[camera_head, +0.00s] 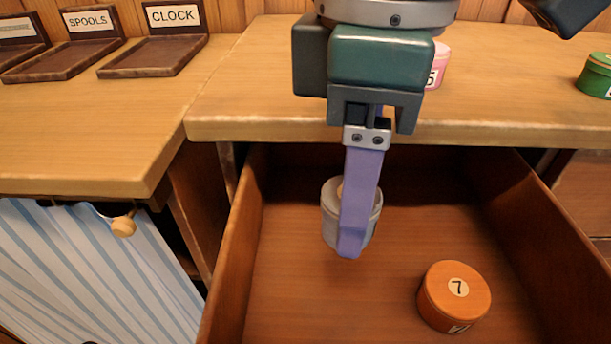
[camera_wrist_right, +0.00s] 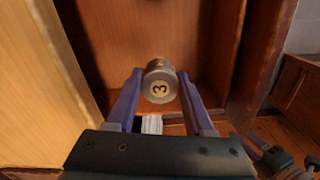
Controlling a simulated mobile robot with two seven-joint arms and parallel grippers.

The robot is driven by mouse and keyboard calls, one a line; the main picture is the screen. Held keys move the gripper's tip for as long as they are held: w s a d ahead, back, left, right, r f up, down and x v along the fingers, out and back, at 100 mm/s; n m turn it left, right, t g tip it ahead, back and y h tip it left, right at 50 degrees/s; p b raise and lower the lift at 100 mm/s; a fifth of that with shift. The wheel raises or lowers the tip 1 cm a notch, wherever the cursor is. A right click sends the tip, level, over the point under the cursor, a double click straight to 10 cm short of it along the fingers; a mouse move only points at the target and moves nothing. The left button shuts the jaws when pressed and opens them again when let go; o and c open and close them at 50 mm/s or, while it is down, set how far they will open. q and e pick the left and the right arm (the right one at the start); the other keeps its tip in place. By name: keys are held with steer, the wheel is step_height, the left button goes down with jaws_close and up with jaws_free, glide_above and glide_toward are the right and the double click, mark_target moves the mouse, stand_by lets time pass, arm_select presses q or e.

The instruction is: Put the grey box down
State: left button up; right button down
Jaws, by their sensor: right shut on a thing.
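The grey box (camera_head: 331,213) is a small round lidded tin, and the wrist view shows a 3 on it (camera_wrist_right: 160,86). My right gripper (camera_head: 352,250) reaches down into the open drawer (camera_head: 300,285), with its purple fingers shut on the box. It also shows in the wrist view (camera_wrist_right: 160,82), one finger on each side of the box. One finger hides part of the box in the head view. I cannot tell whether the box touches the drawer floor. A teal and grey part, perhaps my left gripper (camera_wrist_right: 275,158), shows small at the wrist view's lower right.
An orange round box (camera_head: 453,297) marked 7 stands in the drawer, right of the grey one. A pink box (camera_head: 438,66) and a green box (camera_head: 597,75) stand on the counter (camera_head: 505,105). Trays labelled SPOOLS (camera_head: 62,58) and CLOCK (camera_head: 155,56) are at the left. The drawer's middle floor is clear.

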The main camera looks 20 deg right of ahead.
step_height(320, 180, down, 8)
steer(key=b, duration=0.2)
steer(key=shift+b, duration=0.3)
step_height(320, 180, down, 6)
steer(key=b, duration=0.2)
steer(key=shift+r+b, duration=0.1)
steer(key=shift+b, duration=0.3)
steer(key=shift+r, duration=0.1)
steer(key=shift+c, duration=1.4)
jaws_free()
steer(key=shift+f, duration=0.2)
steer(key=shift+r, duration=0.15)
